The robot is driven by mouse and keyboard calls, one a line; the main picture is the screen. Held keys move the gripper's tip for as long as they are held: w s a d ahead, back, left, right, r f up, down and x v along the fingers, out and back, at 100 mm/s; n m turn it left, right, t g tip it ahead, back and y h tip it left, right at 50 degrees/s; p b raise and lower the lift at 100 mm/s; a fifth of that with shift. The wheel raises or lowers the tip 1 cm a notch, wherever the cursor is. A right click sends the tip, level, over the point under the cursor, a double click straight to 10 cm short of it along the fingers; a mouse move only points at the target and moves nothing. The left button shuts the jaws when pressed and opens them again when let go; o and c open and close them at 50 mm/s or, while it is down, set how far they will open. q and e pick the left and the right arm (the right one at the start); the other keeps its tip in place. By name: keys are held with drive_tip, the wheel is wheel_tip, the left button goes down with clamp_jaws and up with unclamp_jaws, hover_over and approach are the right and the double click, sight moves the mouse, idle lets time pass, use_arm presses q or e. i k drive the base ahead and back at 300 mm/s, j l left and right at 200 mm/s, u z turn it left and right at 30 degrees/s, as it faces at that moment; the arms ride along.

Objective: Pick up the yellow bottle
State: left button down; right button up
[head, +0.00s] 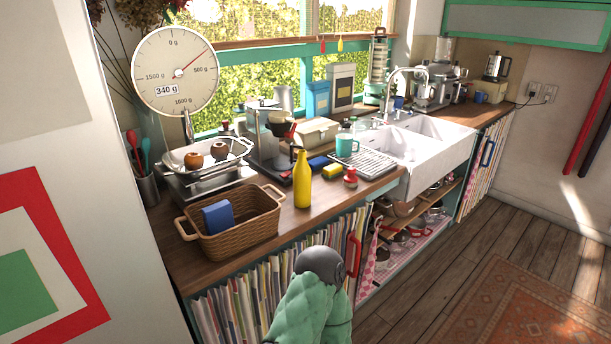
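The yellow bottle (302,182) stands upright on the wooden counter, close to its front edge. Neither of my grippers shows in the head view.
A wicker basket (233,236) holding a blue block (217,217) stands left of the bottle. A coffee machine (268,138) is behind it. A yellow sponge (332,173) and a small red-and-white item (350,179) lie to its right. A white sink (444,150) is farther right.

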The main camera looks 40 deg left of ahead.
sight(302, 172)
drive_tip(key=i+u, duration=0.3)
drive_tip(key=u, duration=0.15)
drive_tip(key=i+l+u, duration=0.2)
drive_tip(key=u, duration=0.3)
drive_tip(key=i+l+u, duration=0.25)
drive_tip(key=u, duration=0.2)
drive_tip(key=i+l+u, duration=0.15)
drive_tip(key=l+u, duration=0.3)
drive_tip(key=j, duration=0.1)
